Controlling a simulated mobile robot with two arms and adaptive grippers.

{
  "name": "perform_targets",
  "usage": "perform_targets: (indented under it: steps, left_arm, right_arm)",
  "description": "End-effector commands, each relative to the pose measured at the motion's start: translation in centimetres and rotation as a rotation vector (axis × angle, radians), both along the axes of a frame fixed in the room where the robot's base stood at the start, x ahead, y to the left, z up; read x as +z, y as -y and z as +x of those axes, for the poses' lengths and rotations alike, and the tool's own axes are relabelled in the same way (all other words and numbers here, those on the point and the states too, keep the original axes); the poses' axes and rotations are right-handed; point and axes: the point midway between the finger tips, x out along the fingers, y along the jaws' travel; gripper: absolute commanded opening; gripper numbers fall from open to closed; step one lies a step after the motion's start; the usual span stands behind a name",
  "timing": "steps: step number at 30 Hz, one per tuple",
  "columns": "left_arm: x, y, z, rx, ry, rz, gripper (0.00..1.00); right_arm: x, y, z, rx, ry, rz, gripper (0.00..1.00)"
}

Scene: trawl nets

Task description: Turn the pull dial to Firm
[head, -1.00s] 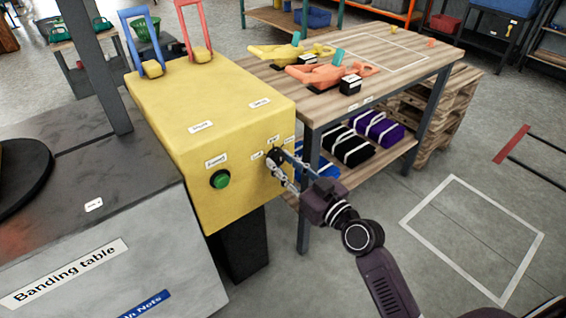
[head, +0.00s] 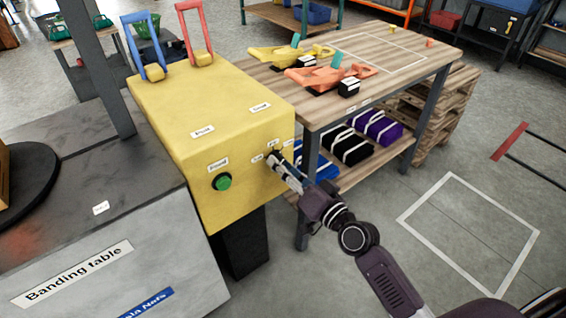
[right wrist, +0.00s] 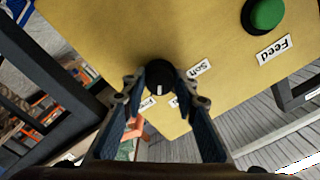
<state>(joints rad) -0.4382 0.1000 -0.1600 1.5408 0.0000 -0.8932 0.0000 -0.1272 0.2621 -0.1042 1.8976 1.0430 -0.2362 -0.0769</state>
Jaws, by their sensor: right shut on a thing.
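The yellow machine (head: 215,120) has a small black dial on its front face, near the right edge, with small white labels around it. In the right wrist view the round black dial (right wrist: 160,77) sits between the fingertips, with a short white mark on its lower side. The "Soft" label (right wrist: 200,67) is to its right; two more labels below are partly hidden by the fingers. My right gripper (head: 273,160) is shut on the dial, and its fingers (right wrist: 160,80) touch both sides. My left gripper is not in view.
A green Feed button (head: 222,182) is left of the dial on the same face. The banding table (head: 100,225) stands at the left. A wooden table (head: 395,60) with yellow and orange tools stands behind at right. Open floor lies at right.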

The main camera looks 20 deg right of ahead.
Motion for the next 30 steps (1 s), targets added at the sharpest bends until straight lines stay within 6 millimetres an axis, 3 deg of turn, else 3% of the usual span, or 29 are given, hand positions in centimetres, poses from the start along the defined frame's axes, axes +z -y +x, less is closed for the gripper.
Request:
perform_targets:
  steps: [1,13,30]
  left_arm:
    - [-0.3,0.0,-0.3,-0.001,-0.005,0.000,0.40]
    - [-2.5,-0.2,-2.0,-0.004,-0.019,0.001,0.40]
    - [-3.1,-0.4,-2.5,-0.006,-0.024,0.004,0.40]
  right_arm:
    - [0.9,0.1,0.3,-0.005,0.000,0.042,0.03]
    - [0.9,0.1,0.3,-0.004,-0.082,0.274,0.03]
    - [0.9,0.1,0.3,-0.003,-0.107,0.345,0.03]
